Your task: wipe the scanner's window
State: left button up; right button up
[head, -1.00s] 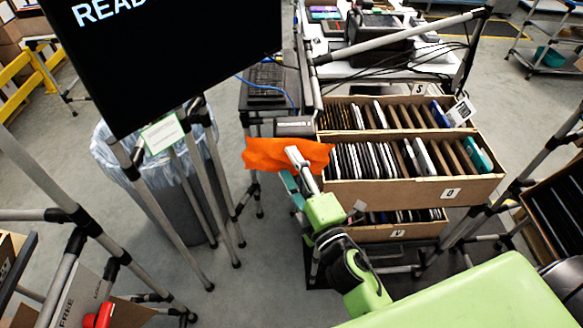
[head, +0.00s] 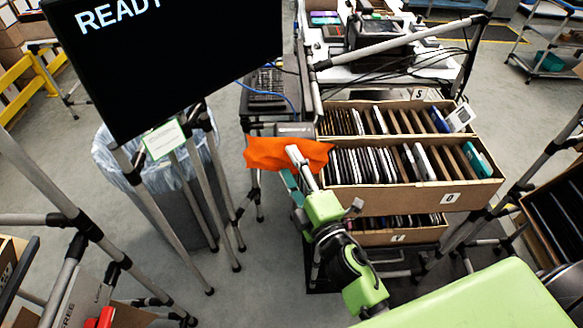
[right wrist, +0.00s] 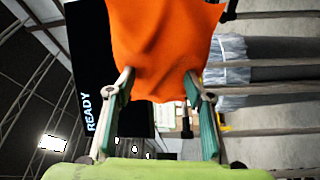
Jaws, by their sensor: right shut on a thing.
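An orange cloth (head: 288,153) hangs from my right gripper (head: 292,165) in the head view, left of the middle carton's end. In the right wrist view the cloth (right wrist: 165,45) is pinched between the two fingertips of my right gripper (right wrist: 158,82), spreading above them. Just behind the cloth in the head view is a grey box-like device (head: 294,130), perhaps the scanner. Its window cannot be made out, and the cloth covers its lower part; I cannot tell whether they touch. My left gripper is not in view.
Tilted cartons (head: 407,198) full of thin devices stand right of the cloth. A black screen reading READY (head: 170,60) overhangs the left, also in the right wrist view (right wrist: 84,75). A lined bin (head: 165,185) and metal posts stand below it. A keyboard (head: 267,84) lies behind.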

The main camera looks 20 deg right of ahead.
aim_at(309, 166)
jog(key=d, duration=0.2)
jog(key=s+d, duration=0.1)
jog(key=d, duration=0.1)
jog(key=shift+w+a+r, duration=0.1)
jog(key=shift+w+a, duration=0.1)
jog(key=shift+a, duration=0.45)
jog(key=shift+w+a, duration=0.2)
jog(key=shift+a, duration=0.45)
jog(key=shift+w+a+r, duration=0.1)
jog(key=shift+w+a, duration=0.1)
jog(key=shift+a, duration=0.45)
jog(key=shift+s+a+f, duration=0.15)
jog(key=shift+s+a, duration=0.05)
jog(key=shift+s, duration=0.2)
jog(key=shift+s+a+f, duration=0.15)
jog(key=shift+s, duration=0.2)
jog(key=shift+s+a+r+b, duration=0.1)
jog(key=shift+s+a+b, duration=0.1)
jog(key=shift+s, duration=0.5)
jog(key=shift+s+a+f+b, duration=0.15)
jog(key=shift+s+b, duration=0.1)
jog(key=shift+s, duration=0.4)
jog(key=shift+s+a+r+b, duration=0.15)
jog(key=shift+s+b, duration=0.05)
jog(key=shift+s, duration=0.5)
